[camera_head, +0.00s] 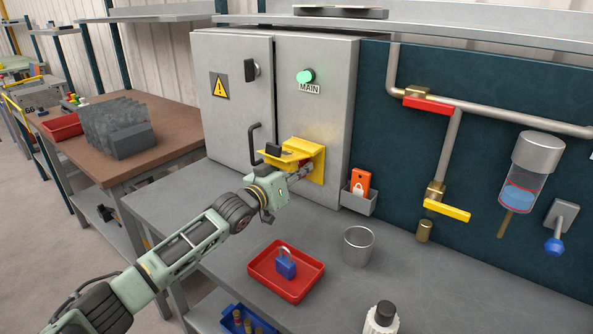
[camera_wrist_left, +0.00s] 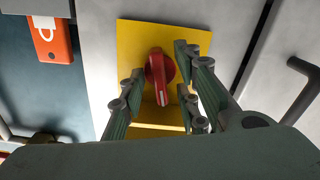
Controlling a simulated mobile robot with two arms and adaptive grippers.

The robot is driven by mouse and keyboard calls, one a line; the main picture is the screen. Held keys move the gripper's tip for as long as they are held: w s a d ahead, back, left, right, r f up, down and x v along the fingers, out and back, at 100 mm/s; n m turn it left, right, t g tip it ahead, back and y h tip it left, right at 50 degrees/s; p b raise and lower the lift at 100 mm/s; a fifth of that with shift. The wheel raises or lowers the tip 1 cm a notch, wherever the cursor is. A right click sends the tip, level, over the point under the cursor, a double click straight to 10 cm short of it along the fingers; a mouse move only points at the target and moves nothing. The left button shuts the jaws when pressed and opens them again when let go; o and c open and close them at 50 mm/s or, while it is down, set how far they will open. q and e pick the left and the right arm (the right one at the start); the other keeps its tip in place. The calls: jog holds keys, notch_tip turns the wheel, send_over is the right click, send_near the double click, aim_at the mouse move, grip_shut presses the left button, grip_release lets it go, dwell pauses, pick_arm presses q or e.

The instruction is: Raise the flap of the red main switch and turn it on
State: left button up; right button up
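The red main switch knob (camera_wrist_left: 158,72) sits on a yellow plate (camera_wrist_left: 140,35) in the left wrist view, its white mark pointing down in that picture. In the head view the yellow plate (camera_head: 318,165) is on the grey cabinet door, and the yellow flap (camera_head: 292,144) stands out from it, raised. My left gripper (camera_head: 302,171) reaches in under the flap, hiding most of the knob. In the left wrist view the left gripper (camera_wrist_left: 163,84) is open, one finger either side of the knob, with gaps visible. My right gripper is not in view.
A green lamp (camera_head: 305,76) glows above the MAIN label. A black door handle (camera_head: 255,145) is left of the switch. An orange tag (camera_head: 360,181) stands in a grey holder to the right. A red tray (camera_head: 287,272) with a blue padlock and a metal cup (camera_head: 358,247) stand on the bench.

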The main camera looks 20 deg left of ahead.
pick_arm(q)
jog(key=v, duration=1.2)
jog(key=shift+s, duration=0.1)
